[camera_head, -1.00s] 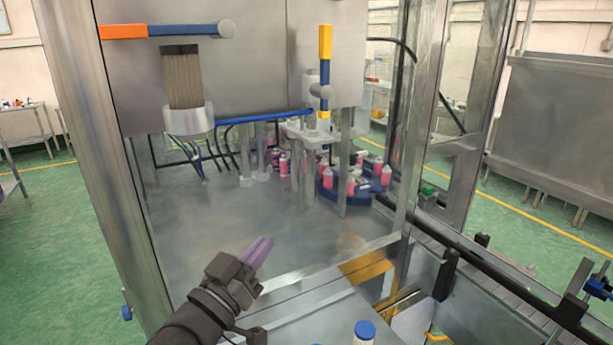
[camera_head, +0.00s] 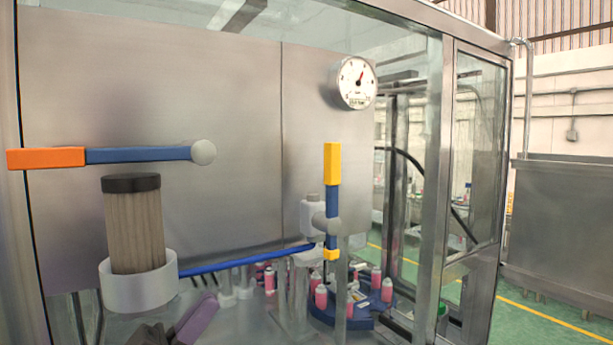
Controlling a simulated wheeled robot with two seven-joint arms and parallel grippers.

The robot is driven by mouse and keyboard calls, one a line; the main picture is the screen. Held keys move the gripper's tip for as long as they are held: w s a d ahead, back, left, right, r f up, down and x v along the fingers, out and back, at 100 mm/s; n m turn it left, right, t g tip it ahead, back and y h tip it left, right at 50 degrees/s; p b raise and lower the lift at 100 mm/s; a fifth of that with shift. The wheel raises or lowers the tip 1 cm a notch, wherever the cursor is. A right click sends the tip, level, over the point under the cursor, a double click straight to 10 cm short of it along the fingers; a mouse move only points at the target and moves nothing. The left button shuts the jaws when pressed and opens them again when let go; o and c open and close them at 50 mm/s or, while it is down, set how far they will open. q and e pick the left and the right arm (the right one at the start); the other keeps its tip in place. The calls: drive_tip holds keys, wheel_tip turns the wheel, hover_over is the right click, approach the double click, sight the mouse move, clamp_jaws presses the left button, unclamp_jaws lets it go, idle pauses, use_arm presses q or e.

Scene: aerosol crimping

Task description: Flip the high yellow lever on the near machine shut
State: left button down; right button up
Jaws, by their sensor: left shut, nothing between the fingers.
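The yellow lever (camera_head: 332,165) stands upright on the front of the near machine (camera_head: 230,90). It has a yellow grip at the top, a blue bar below it, a round grey pivot (camera_head: 326,223) and a small yellow end at the bottom. My left gripper (camera_head: 208,308) shows at the bottom edge, left of and below the lever and well apart from it. Its purple fingers are shut with nothing between them, and most of the arm is cut off by the frame. My right gripper is not in view.
An orange-tipped blue lever (camera_head: 100,156) lies level at the left. Below it is a ribbed cylinder (camera_head: 134,230) in a white cup. A gauge (camera_head: 354,82) is at the upper right. Pink cans (camera_head: 320,296) stand on a blue turntable (camera_head: 345,320). A metal frame post (camera_head: 432,180) bounds the right side.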

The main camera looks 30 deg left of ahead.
use_arm(q)
drive_tip(key=p, duration=0.9)
approach(327, 156)
drive_tip(key=x, duration=0.5)
drive_tip(key=shift+w+r, duration=0.15)
drive_tip(key=shift+r, duration=0.2)
drive_tip(key=shift+w+d+r, duration=0.15)
drive_tip(key=shift+w+d, duration=0.1)
drive_tip(key=shift+w, duration=0.05)
drive_tip(key=shift+y, duration=0.3)
